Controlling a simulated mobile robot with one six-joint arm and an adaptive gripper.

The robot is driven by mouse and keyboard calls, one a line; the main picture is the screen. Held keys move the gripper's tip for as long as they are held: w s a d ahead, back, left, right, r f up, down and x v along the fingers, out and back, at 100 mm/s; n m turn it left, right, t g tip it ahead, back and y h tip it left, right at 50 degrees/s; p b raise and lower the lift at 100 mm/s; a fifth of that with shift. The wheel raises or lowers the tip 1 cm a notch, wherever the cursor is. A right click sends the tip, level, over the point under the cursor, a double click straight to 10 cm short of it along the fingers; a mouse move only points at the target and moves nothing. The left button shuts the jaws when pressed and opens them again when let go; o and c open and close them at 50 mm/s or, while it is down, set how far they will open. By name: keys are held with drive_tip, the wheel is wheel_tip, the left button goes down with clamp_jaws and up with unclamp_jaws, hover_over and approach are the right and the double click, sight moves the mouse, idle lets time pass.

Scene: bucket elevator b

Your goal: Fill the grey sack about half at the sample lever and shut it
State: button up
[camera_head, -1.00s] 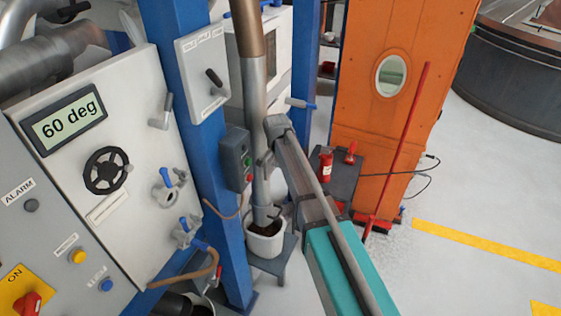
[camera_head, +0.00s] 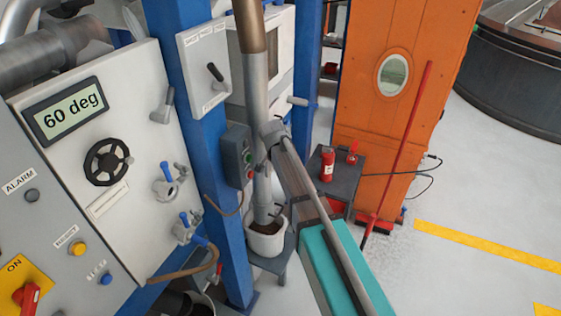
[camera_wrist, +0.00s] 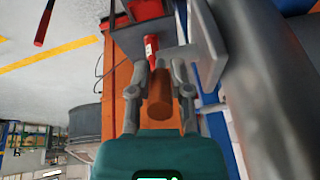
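My gripper (camera_wrist: 160,70) has its fingers apart in the wrist view. A brown cylinder (camera_wrist: 160,98) shows between the fingers, and I cannot tell whether it touches them. In the head view my arm reaches up from the bottom, its far end beside the grey vertical pipe (camera_head: 256,85). I cannot tell which lever is the sample lever. I cannot make out a grey sack in either view. A white bucket (camera_head: 266,246) with brown stuff in it stands under the pipe.
A white panel (camera_head: 130,225) with a "60 deg" display and a black handwheel (camera_head: 107,162) stands at left. A blue post (camera_head: 213,170) carries a lever box (camera_head: 203,75). A red extinguisher (camera_head: 327,166) stands by the orange casing (camera_head: 390,120). Floor is clear at right.

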drive_tip(key=o, duration=0.4)
drive_tip(key=shift+r, duration=0.1)
